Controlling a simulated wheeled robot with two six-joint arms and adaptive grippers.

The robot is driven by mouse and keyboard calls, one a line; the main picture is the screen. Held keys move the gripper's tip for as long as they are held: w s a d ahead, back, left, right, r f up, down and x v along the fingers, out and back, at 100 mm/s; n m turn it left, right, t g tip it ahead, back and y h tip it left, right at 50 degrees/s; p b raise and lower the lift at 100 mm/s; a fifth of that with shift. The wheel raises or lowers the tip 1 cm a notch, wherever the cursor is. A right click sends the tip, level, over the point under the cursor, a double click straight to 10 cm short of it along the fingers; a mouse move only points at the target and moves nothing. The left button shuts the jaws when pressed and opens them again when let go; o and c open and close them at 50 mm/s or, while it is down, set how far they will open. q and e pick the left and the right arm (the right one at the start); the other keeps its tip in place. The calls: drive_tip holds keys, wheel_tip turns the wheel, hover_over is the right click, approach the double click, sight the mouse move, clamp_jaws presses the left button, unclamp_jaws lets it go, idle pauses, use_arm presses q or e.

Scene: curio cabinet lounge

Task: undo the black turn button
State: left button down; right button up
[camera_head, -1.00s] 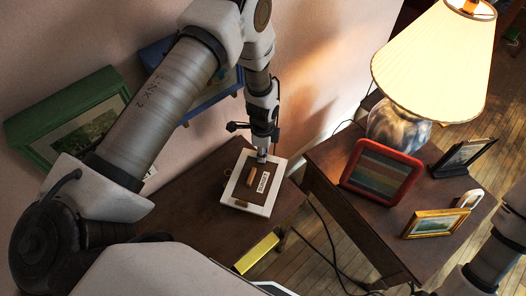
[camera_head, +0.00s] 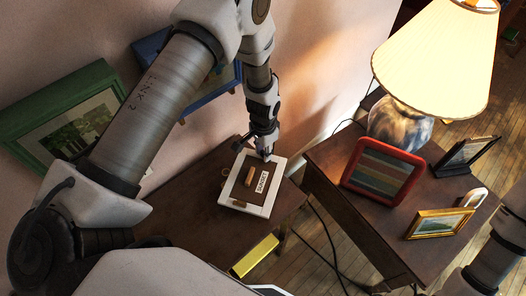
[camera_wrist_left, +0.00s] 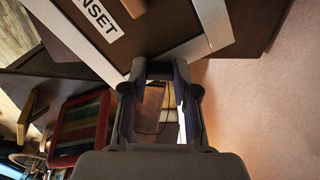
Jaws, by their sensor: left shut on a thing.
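A white picture frame (camera_head: 281,169) lies back up on the low brown table, showing its brown backing (camera_head: 237,190) and a white label (camera_head: 262,182). A wooden piece (camera_head: 249,177) sits beside the label. My left gripper (camera_head: 266,158) is down at the frame's far edge. In the left wrist view the gripper (camera_wrist_left: 160,68) reaches the frame's pale border (camera_wrist_left: 190,50), its fingertips close together. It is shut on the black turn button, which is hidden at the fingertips. My right gripper is out of view.
A side table at right holds a lamp (camera_head: 434,55), a red frame (camera_head: 347,180), a gold frame (camera_head: 411,234) and a dark frame (camera_head: 440,169).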

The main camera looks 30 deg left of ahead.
use_arm(q)
drive_tip(key=n+b, duration=0.1)
drive_tip(key=n, duration=0.5)
drive_tip(key=shift+d+f+n, duration=0.1)
drive_tip(key=shift+f+n, duration=0.05)
drive_tip(key=shift+n, duration=0.15)
idle(0.4)
drive_tip(key=c, duration=0.9)
unclamp_jaws()
drive_tip(key=shift+w+r, duration=0.15)
drive_tip(key=shift+r, duration=0.4)
wheel_tip(320, 180, up, 11)
drive_tip(key=shift+f, duration=0.1)
